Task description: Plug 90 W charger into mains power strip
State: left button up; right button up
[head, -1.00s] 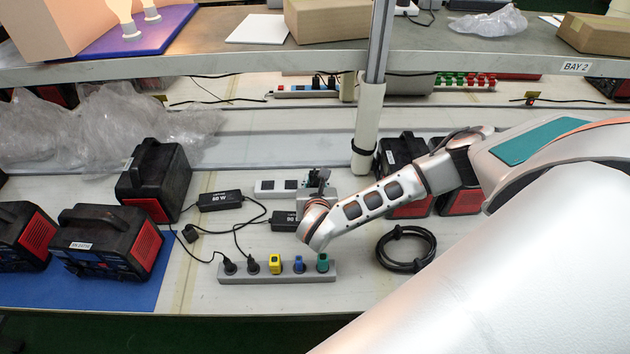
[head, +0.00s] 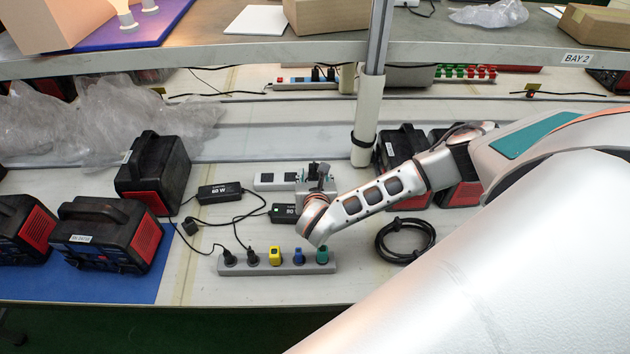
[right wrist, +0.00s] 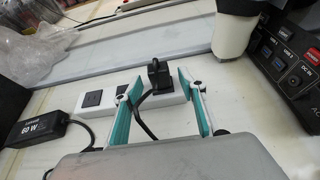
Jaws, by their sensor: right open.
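A white power strip (head: 268,182) with dark square sockets lies behind the grey multi-colour strip (head: 290,264). My right gripper (head: 317,178) is over its right end. In the right wrist view the gripper (right wrist: 158,84) is open, its teal fingers on either side of a black plug (right wrist: 158,74). The plug stands upright at the white strip's right end; I cannot tell how deep it sits. Its cable runs down between the fingers. A charger that seems marked 90 (head: 284,212), with a small green spot, lies left of the gripper, partly hidden. The 60 W charger (head: 219,193) lies farther left.
Black-red power units (head: 153,173) stand at left, and more stand behind my right arm. A coiled black cable (head: 405,240) lies right of the grey strip. A white post (head: 366,120) rises behind the gripper. A shelf (head: 230,52) spans above. Clear plastic (head: 95,120) lies back left.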

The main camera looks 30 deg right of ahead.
jog(key=v, duration=1.1)
jog(key=shift+s+a+r, duration=0.15)
